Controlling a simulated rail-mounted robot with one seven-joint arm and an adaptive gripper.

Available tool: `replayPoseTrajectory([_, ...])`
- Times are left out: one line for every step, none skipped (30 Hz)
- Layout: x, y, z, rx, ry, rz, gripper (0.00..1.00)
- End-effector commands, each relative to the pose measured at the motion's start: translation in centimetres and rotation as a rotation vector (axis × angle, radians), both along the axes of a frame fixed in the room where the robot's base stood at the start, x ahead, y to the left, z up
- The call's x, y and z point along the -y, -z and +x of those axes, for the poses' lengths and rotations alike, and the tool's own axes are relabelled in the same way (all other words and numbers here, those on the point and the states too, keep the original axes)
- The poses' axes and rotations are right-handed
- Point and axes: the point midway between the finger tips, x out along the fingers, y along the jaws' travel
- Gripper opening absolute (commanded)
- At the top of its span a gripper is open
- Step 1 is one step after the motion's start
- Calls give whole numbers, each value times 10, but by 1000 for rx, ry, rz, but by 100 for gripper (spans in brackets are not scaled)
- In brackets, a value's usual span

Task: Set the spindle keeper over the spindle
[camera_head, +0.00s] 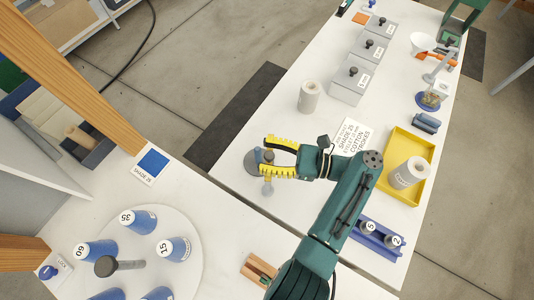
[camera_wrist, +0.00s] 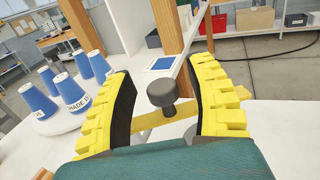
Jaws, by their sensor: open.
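My gripper (camera_head: 280,157) has yellow ridged fingers spread apart over the white table. In the wrist view the open fingers (camera_wrist: 165,100) stand on either side of a dark round knob (camera_wrist: 162,92) on a grey stem; gaps show on both sides. A dark-knobbed upright rod (camera_head: 106,266), likely the spindle, stands amid the white turntable (camera_head: 190,215). My fingers partly hide the piece between them.
Blue cones (camera_head: 142,220) stand around the turntable, and show left in the wrist view (camera_wrist: 72,92). A wooden post (camera_head: 85,80) rises nearby.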

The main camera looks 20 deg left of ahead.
Motion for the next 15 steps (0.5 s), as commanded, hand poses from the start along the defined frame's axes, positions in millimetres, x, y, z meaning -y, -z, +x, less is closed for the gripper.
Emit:
replayPoseTrajectory([0, -9, 0, 6, 1, -1, 56])
replayPoseTrajectory([0, -15, 0, 7, 0, -1, 56])
replayPoseTrajectory([0, -24, 0, 7, 0, -1, 56])
replayPoseTrajectory([1, -31, 0, 8, 1, -1, 56])
replayPoseTrajectory([1, -39, 0, 9, 1, -1, 56])
replayPoseTrajectory([1, -48, 0, 8, 0, 0, 56])
replayPoseTrajectory([1, -55, 0, 7, 1, -1, 56])
replayPoseTrajectory([1, -62, 0, 7, 1, -1, 56])
replayPoseTrajectory([1, -70, 0, 7, 0, 0, 56])
replayPoseTrajectory([0, -75, 0, 5, 0, 0, 56])
replayPoseTrajectory([1, -79, 0, 5, 1, 0, 56])
replayPoseTrajectory([1, -84, 0, 4, 1, 0, 56])
replayPoseTrajectory([0, -87, 0, 3, 1, 0, 56])
replayPoseTrajectory([0, -90, 0, 4, 0, 1, 56])
replayPoseTrajectory([0, -92, 0, 4, 0, 1, 56])
